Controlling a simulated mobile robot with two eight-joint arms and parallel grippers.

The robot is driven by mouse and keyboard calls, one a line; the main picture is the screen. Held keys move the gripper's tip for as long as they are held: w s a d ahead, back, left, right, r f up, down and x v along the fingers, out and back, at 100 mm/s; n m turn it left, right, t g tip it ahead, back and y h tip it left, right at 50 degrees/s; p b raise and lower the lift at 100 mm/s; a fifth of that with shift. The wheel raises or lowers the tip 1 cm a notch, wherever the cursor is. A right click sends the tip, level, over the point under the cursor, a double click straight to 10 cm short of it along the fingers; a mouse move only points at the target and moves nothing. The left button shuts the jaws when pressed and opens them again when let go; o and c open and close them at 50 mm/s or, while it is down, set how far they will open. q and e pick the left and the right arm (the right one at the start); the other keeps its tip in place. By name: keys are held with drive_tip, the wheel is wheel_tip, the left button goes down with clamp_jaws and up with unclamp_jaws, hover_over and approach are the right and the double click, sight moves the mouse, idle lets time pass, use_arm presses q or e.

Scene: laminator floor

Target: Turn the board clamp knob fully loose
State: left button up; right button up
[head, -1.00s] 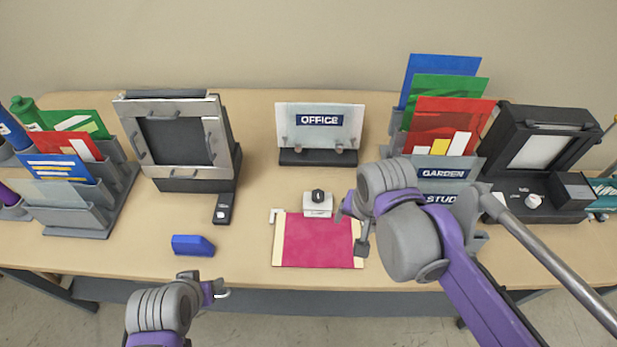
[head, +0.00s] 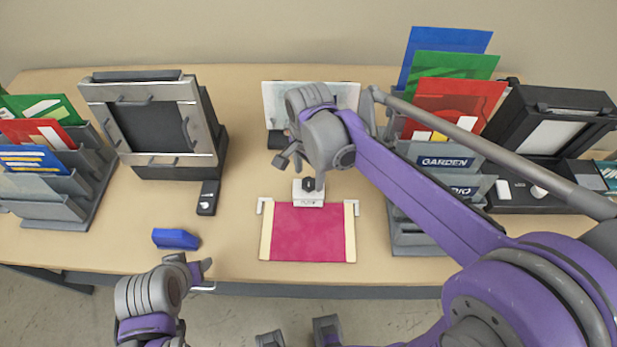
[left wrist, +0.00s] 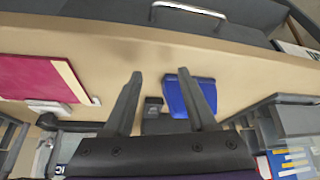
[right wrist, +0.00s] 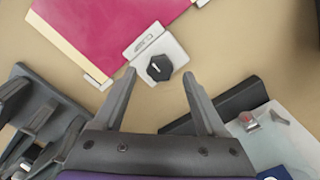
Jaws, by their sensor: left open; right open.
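The board clamp is a small white block (head: 309,200) at the back edge of the red board (head: 308,233). Its black knob (head: 312,184) stands on top, partly close to my right gripper in the head view. In the right wrist view the knob (right wrist: 159,68) is a dark hexagon just beyond and between my open right fingertips (right wrist: 159,75). No contact shows. My right gripper (head: 290,160) is open, above and behind the clamp. My left gripper (head: 205,275) is open and empty near the table's front edge; its fingers (left wrist: 165,80) also show in the left wrist view.
A blue block (head: 176,239) and a small black device (head: 208,198) lie left of the board. A framed machine (head: 158,124) stands behind them. File racks stand at far left (head: 60,200) and right (head: 415,235). The OFFICE holder (head: 275,105) is partly hidden behind my right arm.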

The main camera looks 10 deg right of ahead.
sight(308, 183)
use_arm(q)
drive_tip(key=shift+f, duration=0.1)
use_arm(e)
drive_tip(key=shift+f, duration=1.15)
clamp_jaws()
